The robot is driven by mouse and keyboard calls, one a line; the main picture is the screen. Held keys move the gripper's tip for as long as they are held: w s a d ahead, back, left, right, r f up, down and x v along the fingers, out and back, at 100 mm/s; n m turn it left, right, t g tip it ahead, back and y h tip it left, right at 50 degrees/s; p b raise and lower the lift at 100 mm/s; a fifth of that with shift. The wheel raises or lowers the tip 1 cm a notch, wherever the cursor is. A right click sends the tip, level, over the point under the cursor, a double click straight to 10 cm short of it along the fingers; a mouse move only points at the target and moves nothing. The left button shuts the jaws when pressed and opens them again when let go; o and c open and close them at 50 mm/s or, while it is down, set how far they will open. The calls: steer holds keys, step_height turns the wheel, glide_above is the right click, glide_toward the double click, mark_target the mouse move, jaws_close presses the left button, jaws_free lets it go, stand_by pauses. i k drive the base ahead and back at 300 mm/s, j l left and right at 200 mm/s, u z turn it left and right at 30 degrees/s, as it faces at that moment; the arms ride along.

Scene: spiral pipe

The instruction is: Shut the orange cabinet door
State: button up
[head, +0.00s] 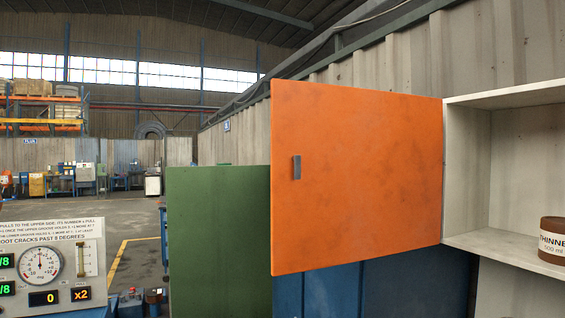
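The orange cabinet door (365,180) stands wide open in the middle right of the head view. Its right edge meets the left side of a pale cabinet (467,180), whose inside is exposed. A small dark grey handle (297,167) sits near the door's free left edge. A brown container (552,240) with a white label, partly reading "THINNE" and "500 ml", stands inside the cabinet at the right picture edge, partly cut off. My gripper is not in this view.
A green panel (220,242) stands left of the door, and blue panels (400,288) are below it. A gauge panel (45,265) with a dial and green displays is at lower left. Open floor (125,225) lies beyond. A corrugated wall (390,70) runs behind the door.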

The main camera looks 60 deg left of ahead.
mark_target(370, 185)
steer(key=j, duration=0.55)
steer(key=i+j, duration=0.1)
steer(key=j, duration=0.4)
steer(key=i+j+u, duration=0.1)
steer(key=j, duration=0.95)
steer(key=i+j, duration=0.15)
steer(key=j, duration=0.4)
steer(key=i+j+u, duration=0.1)
steer(key=j, duration=0.45)
